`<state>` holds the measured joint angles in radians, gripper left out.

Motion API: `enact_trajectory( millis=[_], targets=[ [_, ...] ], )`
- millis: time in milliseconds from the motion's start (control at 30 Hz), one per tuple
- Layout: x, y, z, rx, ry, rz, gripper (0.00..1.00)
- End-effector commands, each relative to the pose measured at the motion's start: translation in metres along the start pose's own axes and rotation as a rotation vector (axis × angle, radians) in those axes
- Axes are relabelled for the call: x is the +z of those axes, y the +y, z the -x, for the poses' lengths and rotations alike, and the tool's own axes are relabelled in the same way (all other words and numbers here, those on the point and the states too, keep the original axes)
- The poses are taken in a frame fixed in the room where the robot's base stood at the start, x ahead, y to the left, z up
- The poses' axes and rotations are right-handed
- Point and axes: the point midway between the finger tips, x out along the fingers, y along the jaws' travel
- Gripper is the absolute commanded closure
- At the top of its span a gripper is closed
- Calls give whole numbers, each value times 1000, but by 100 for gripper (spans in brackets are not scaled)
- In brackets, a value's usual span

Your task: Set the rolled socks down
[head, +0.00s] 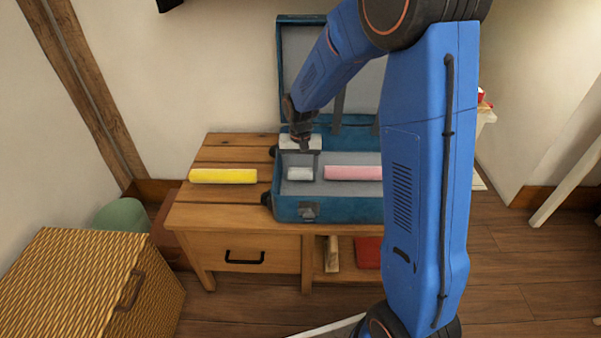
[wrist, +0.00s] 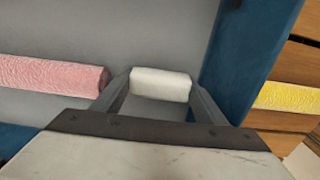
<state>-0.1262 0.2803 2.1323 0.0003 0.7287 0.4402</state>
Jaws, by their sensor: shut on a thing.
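The rolled socks are a small white roll (wrist: 160,84) between the two fingers of my gripper (wrist: 160,100) in the wrist view. My gripper is shut on them. In the head view the white roll (head: 300,174) shows low inside the open blue suitcase (head: 290,211), near its left end. My gripper (head: 302,150) is above and behind it there, and the fingertips are hard to make out. In the wrist view the grey suitcase floor (wrist: 150,35) is behind the roll. I cannot tell whether the roll touches it.
A pink roll (head: 353,173) lies in the suitcase, right of the white roll. A yellow roll (head: 223,176) lies on the wooden bench (head: 215,215), left of the suitcase. The suitcase's blue left wall (wrist: 245,60) is close to my gripper. A wicker hamper (head: 90,280) stands at front left.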

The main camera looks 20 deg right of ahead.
Motion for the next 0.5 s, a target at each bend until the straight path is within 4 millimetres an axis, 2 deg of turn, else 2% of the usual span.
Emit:
enact_trajectory(
  millis=[167,200,267,500],
  targets=[
    [0,0,-2,0,0,0,56],
    [0,0,-2,0,0,0,29],
    [0,0,-2,0,0,0,15],
    [0,0,-2,0,0,0,15]
  ],
)
